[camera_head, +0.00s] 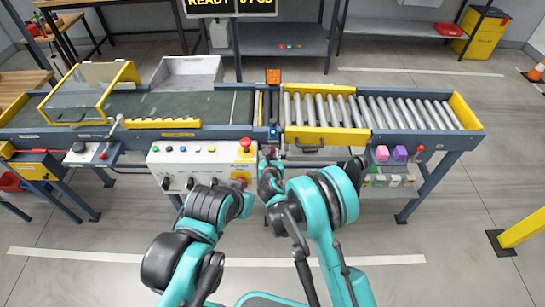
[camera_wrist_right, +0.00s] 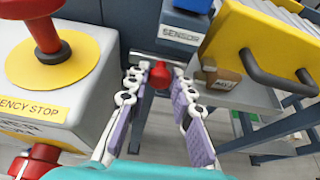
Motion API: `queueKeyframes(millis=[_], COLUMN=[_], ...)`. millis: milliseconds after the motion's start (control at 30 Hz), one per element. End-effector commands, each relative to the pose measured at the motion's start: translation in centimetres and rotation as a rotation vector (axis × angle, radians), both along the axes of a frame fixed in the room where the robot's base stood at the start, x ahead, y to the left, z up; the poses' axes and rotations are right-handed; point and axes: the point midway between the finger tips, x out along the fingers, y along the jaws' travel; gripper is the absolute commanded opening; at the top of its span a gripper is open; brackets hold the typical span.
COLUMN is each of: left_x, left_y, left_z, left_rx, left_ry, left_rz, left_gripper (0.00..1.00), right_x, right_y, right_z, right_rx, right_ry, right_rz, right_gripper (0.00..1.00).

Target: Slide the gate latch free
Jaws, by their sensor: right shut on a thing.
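In the right wrist view my right gripper (camera_wrist_right: 160,85) has its two purple-padded fingers on either side of a red knob (camera_wrist_right: 160,73), closed on it at the tips. The knob, which looks like the gate latch's, sits below the blue sensor box (camera_wrist_right: 185,20). The yellow gate panel (camera_wrist_right: 225,40) with a black handle is just right of it. In the head view my right gripper (camera_head: 270,160) is at the conveyor's front edge, left of the yellow gate panel (camera_head: 325,136); the knob is hidden there. My left arm ends low, in front of the control box; its fingers cannot be made out.
The white control box (camera_head: 205,160) with a red emergency stop (camera_head: 245,145) stands close left of my right gripper; the stop also shows in the wrist view (camera_wrist_right: 45,35). The roller conveyor (camera_head: 370,112) runs right. Pink and purple blocks (camera_head: 400,153) sit on a right-hand shelf.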

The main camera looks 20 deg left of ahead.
Motion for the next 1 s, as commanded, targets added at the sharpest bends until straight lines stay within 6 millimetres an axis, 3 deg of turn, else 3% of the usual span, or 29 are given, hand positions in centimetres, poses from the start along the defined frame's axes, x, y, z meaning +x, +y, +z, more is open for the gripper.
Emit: queueKeyframes(millis=[67, 100, 167, 200, 567, 1000], left_x=[0.0, 0.0, 0.0, 0.0, 0.0, 0.0], left_y=[0.0, 0.0, 0.0, 0.0, 0.0, 0.0], left_z=[0.0, 0.0, 0.0, 0.0, 0.0, 0.0], left_rx=[0.000, 0.000, 0.000, 0.000, 0.000, 0.000], left_ry=[0.000, 0.000, 0.000, 0.000, 0.000, 0.000], left_rz=[0.000, 0.000, 0.000, 0.000, 0.000, 0.000], left_gripper=[0.00, 0.00, 0.00, 0.00, 0.00, 0.00], right_x=[-0.1, -0.1, -0.1, -0.1, -0.6, -8.3], right_y=[0.3, 0.4, 0.4, 0.4, 0.1, -2.0], right_z=[0.0, 0.0, 0.0, 0.0, 0.2, 3.5], right_rx=[0.004, 0.004, 0.004, 0.004, 0.003, 0.002], right_ry=[0.000, 0.000, -0.001, -0.001, 0.000, 0.000], right_rz=[0.006, 0.006, 0.007, 0.006, 0.004, 0.008], right_gripper=[0.00, 0.25, 0.41, 0.43, 0.43, 0.43])
